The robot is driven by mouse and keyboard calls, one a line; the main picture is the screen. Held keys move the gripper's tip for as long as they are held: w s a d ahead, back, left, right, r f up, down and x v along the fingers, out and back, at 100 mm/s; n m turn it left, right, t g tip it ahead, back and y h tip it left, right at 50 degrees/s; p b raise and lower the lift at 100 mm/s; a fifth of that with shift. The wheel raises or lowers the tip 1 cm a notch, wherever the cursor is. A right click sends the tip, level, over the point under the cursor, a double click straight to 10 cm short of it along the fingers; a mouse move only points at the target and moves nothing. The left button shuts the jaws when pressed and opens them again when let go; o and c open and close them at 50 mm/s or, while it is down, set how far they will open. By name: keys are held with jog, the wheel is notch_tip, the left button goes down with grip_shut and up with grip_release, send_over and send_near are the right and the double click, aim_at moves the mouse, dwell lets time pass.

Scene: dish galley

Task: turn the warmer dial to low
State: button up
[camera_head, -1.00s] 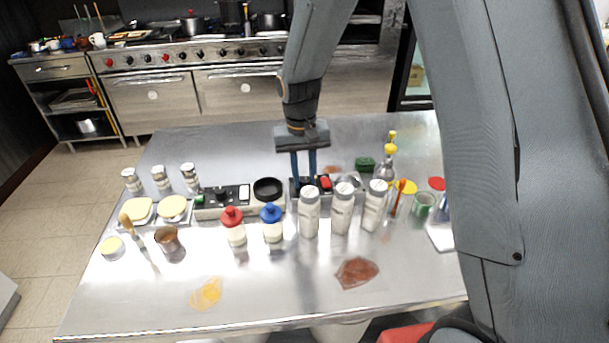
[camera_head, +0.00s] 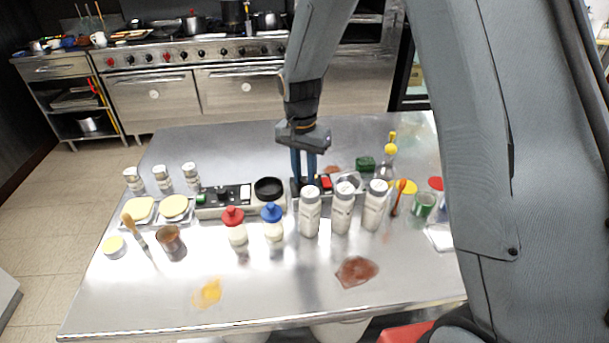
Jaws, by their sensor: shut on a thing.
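My gripper (camera_head: 304,178) points down over a low unit with a red switch (camera_head: 326,183), at the back middle of the steel table. This unit appears to be the warmer. The two blue fingers reach down to its top, left of the red switch, and are close together. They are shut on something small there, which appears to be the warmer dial. The dial itself is hidden by the fingertips and a shaker in front, so its setting cannot be read.
Several white shakers (camera_head: 342,211) stand just in front of the unit. A similar unit with a green switch (camera_head: 201,199) and a black round pan (camera_head: 269,189) is to the left. Red-topped (camera_head: 234,227) and blue-topped (camera_head: 273,224) bottles stand nearby.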

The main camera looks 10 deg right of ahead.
aim_at(303, 179)
jog(key=shift+w+r, duration=0.1)
dwell(0.3)
jog(key=o, duration=1.1)
jog(key=shift+c, duration=0.2)
notch_tip(303, 179, up, 8)
jog(key=shift+a+f+b, duration=0.15)
jog(key=shift+b, duration=1)
